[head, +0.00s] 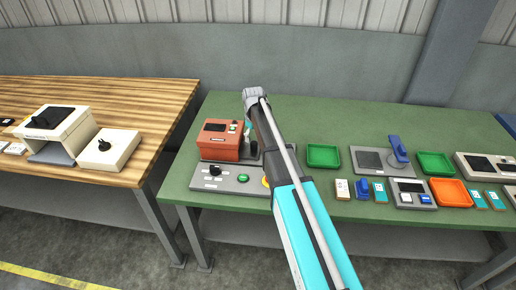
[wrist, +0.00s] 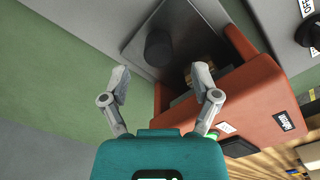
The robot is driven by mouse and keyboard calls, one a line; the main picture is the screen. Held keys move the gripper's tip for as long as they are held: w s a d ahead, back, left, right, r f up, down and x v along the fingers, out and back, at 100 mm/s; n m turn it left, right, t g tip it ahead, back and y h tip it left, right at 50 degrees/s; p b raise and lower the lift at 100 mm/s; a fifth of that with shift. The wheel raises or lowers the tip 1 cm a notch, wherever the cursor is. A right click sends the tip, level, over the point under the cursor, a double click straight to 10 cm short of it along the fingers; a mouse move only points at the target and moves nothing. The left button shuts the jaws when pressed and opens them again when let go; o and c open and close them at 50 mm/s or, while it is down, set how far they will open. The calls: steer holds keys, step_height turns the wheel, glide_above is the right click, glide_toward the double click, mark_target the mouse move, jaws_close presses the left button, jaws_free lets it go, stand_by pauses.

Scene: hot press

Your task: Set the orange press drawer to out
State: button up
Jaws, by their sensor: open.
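The orange press (head: 218,140) stands on the green table, left of my arm. In the wrist view its orange housing (wrist: 250,100) fills the right side, with a dark opening facing up and left in the picture. A grey metal plate (wrist: 135,45) lies beside that opening and carries a short dark cylinder (wrist: 158,45). I cannot tell for sure which part is the drawer or how far out it is. My gripper (wrist: 162,78) is open with nothing between its fingers. Its right finger overlaps the opening in the picture; contact cannot be told. In the head view my arm hides part of this area.
Green trays (head: 323,156), an orange tray (head: 451,193) and small devices stand to the right. A wooden table (head: 150,100) with a cream press (head: 58,130) is at left.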

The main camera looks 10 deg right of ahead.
mark_target(254, 143)
steer(key=shift+f+b, duration=1.95)
steer(key=shift+f, duration=0.3)
jaws_close()
